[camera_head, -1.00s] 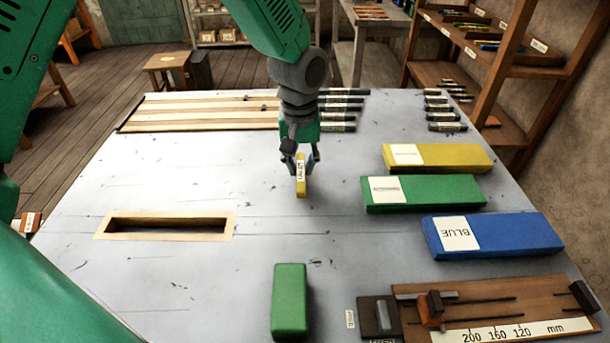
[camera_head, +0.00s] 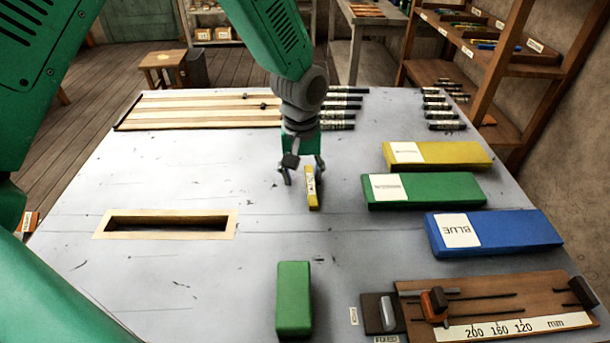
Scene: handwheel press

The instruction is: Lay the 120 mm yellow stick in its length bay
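The yellow stick (camera_head: 313,190), with a pale label on it, is at the middle of the table just below my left gripper (camera_head: 303,180). The gripper's two fingers are spread apart. The stick is close to the right finger, with a clear gap to the left finger. Whether that finger touches it, I cannot tell. The length gauge (camera_head: 480,310), marked 200, 160 and 120 mm, is at the front right. Which place is the length bay, I cannot tell. My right gripper is not in view.
A wood-framed slot (camera_head: 166,224) is at left. A green block (camera_head: 293,298) stands in front. Yellow (camera_head: 455,155), green (camera_head: 440,191) and blue (camera_head: 510,234) boxes line the right. A striped wooden board (camera_head: 190,110) and dark labelled pieces (camera_head: 338,115) lie at the back.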

